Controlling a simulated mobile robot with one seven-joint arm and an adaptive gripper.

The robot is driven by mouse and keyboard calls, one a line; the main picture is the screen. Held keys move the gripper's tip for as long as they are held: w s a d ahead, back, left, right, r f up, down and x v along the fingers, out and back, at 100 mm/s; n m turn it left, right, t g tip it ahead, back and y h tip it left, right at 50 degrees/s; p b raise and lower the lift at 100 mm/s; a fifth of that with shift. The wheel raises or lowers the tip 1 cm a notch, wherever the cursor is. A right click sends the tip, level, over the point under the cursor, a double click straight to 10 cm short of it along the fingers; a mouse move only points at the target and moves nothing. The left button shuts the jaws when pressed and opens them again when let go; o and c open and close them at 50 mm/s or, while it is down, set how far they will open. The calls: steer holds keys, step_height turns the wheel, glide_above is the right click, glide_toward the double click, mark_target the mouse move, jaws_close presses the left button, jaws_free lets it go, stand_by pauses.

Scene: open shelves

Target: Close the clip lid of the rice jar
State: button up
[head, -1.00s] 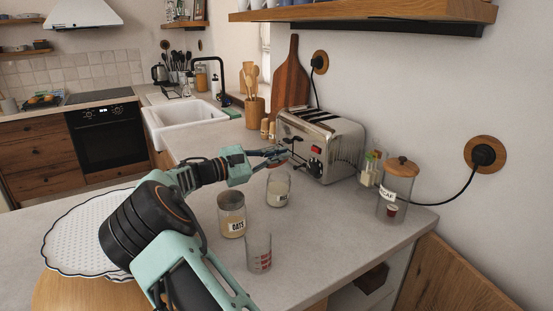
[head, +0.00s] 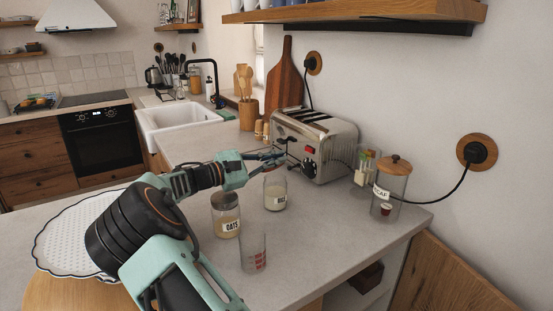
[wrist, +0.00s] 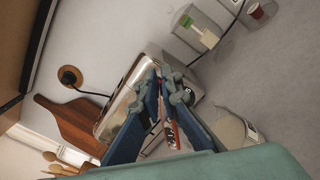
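The rice jar (head: 275,191) is a clear glass jar with a white label and pale contents. It stands upright on the counter in front of the toaster. In the wrist view the jar (wrist: 236,131) is at the right, partly hidden by my gripper's housing. My gripper (head: 284,156) is just above and behind the jar's top in the head view.
The chrome toaster (head: 338,150) stands close behind my gripper. The oats jar (head: 226,216) and a measuring glass (head: 253,252) stand in front. A decaf jar (head: 391,190) and a small jar (head: 365,167) are at the right. The counter right of the measuring glass is clear.

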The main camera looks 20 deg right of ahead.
steer(key=o, duration=0.3)
steer(key=shift+o, duration=0.2)
steer(key=shift+r, duration=0.1)
step_height(320, 180, up, 10)
stand_by(0.4)
steer(key=shift+d, duration=0.1)
